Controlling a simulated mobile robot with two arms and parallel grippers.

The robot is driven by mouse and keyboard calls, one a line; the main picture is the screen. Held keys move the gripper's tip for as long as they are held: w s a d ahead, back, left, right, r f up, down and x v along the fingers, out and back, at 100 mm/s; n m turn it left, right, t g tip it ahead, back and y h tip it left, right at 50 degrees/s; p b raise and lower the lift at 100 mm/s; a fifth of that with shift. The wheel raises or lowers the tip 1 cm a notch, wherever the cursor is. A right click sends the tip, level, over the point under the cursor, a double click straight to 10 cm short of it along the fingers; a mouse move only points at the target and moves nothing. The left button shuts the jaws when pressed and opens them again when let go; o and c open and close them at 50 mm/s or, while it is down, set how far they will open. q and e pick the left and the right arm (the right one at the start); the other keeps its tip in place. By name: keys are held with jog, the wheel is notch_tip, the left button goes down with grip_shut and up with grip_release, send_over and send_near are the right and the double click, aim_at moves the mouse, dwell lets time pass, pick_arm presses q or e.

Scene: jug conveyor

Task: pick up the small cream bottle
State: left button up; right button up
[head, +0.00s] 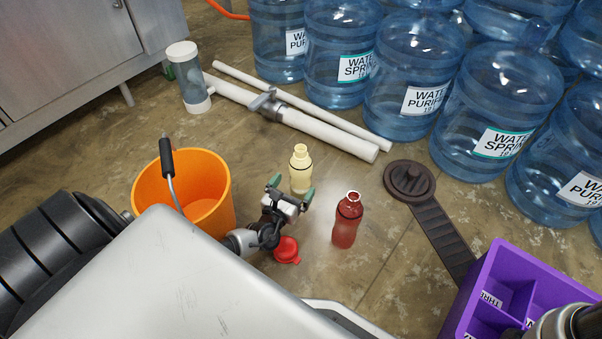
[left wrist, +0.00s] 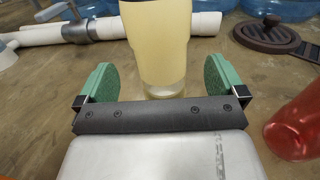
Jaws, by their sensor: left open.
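The small cream bottle (head: 300,172) stands upright on the floor in the head view. It also fills the top middle of the left wrist view (left wrist: 160,45), with its upper part cut off. My left gripper (head: 291,189) is open and low, right at the near side of the bottle. In the left wrist view its green finger pads (left wrist: 159,82) stand to the left and right of the bottle, with a gap on each side. I cannot tell exactly how deep the bottle sits between them. My right gripper is out of view.
A red bottle (head: 347,222) stands close on the right, and a red cap-like piece (head: 286,250) lies below the gripper. An orange bucket (head: 205,196) is at the left, white pipes (head: 330,137) lie behind, and a purple divided crate (head: 497,262) is at the lower right.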

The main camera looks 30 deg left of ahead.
aim_at(295, 186)
pick_arm(q)
jog(key=w+b, duration=0.1)
jog(key=w, duration=0.1)
jog(key=w+f+b, duration=0.1)
jog(key=shift+w+a+b, duration=0.15)
jog(key=shift+w+b, duration=0.15)
jog(key=shift+w, duration=0.1)
jog(key=shift+w+r, duration=0.15)
jog(key=shift+w, duration=0.35)
jog(key=shift+r, duration=0.1)
jog(key=c, duration=1.1)
